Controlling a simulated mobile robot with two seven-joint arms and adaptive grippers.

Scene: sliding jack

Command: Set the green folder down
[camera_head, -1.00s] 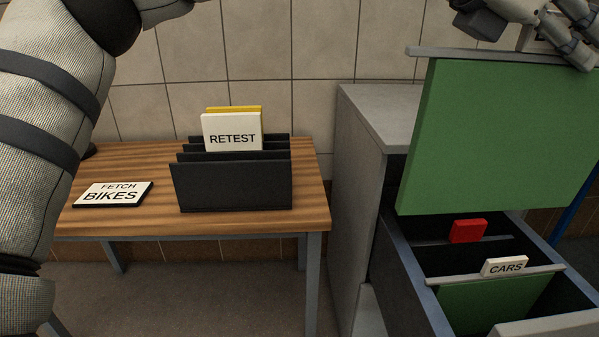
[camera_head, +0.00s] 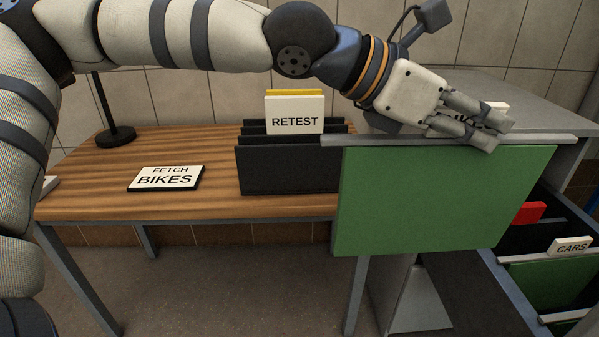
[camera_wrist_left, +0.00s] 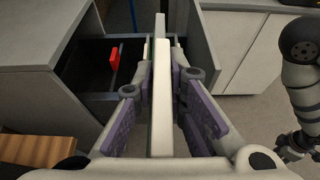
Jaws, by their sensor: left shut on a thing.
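The green folder (camera_head: 440,200) hangs upright from my left gripper (camera_head: 490,130) in the head view, its pale top bar level. My left gripper is shut on the folder's top edge. A pale tab on top is partly hidden by the fingers, its lettering mostly unreadable. In the left wrist view the folder (camera_wrist_left: 162,90) shows edge-on between the purple-padded fingers. The folder is in the air, in front of the cabinet and the table's right end, left of the open drawer (camera_head: 490,285).
The wooden table (camera_head: 90,205) holds a sign (camera_head: 166,179) reading FETCH BIKES and a black sorter (camera_head: 285,172) with a RETEST card (camera_head: 295,118). The drawer holds a CARS folder (camera_head: 570,246) and a red tab (camera_head: 529,213).

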